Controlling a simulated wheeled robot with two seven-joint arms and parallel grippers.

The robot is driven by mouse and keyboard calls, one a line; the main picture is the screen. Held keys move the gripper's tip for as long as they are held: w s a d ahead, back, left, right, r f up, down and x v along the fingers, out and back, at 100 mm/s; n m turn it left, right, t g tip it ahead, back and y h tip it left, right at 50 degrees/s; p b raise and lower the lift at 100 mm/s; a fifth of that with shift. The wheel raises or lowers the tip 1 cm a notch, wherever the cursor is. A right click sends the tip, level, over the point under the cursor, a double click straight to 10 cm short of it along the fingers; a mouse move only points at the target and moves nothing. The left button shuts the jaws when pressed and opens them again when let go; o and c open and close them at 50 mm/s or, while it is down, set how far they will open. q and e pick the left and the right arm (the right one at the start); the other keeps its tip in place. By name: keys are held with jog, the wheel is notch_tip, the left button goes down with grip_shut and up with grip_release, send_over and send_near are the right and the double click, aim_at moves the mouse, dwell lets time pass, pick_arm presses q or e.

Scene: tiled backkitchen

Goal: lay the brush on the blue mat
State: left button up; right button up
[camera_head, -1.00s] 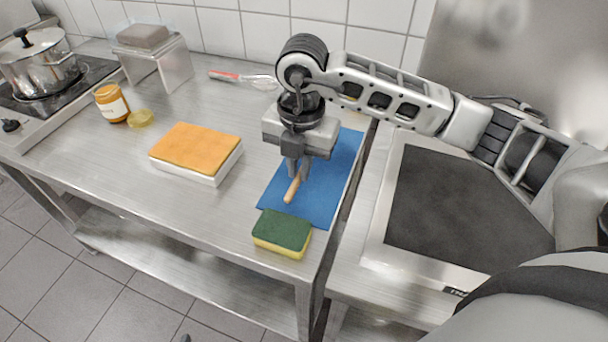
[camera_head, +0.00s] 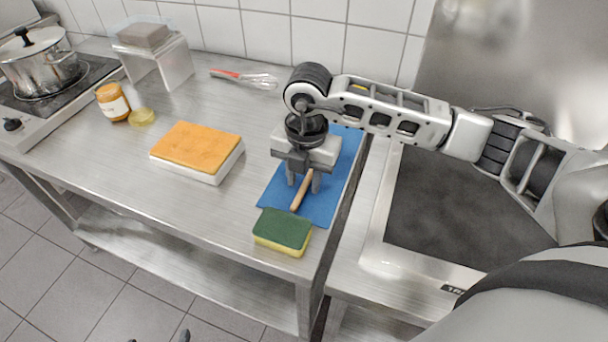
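The brush (camera_head: 300,196) shows as a light wooden handle over the front half of the blue mat (camera_head: 335,195). It appears to lie on the mat; its far end is hidden under my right gripper. My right gripper (camera_head: 303,186) points down above the mat, its two fingers apart on either side of the handle. I see a gap between each finger and the handle. My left gripper is not in view.
A green and yellow sponge (camera_head: 283,231) sits at the mat's front edge. An orange-topped white block (camera_head: 197,150), a jar (camera_head: 112,102), a whisk (camera_head: 245,78) and a pot (camera_head: 40,65) stand further left. Bare steel counter lies between the block and the mat.

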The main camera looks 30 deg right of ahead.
notch_tip(320, 180, up, 12)
jog(key=shift+d+b, duration=0.2)
jog(key=shift+b, duration=0.15)
jog(key=shift+s, duration=0.2)
dwell(0.3)
